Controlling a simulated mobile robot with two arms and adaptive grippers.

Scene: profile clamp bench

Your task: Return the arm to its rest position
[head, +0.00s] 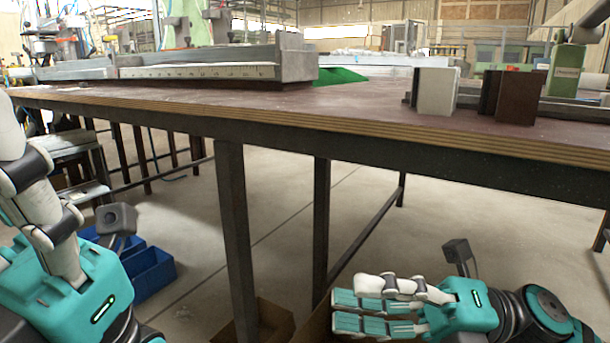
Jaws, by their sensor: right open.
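My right gripper (345,311) is at the lower right, in front of the bench and below its top. My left gripper (42,215) is at the left edge, close to the camera. Its pale finger links point up, and its fingertips are cut off or hidden, so its opening cannot be judged. Neither gripper touches the bench (350,115).
A pale grey block (437,91) and a brown block (518,97) stand near the bench's front edge at right. A long metal fixture with a scale (200,72) lies at left. Blue bins (150,272) and an open box (270,325) are on the floor below.

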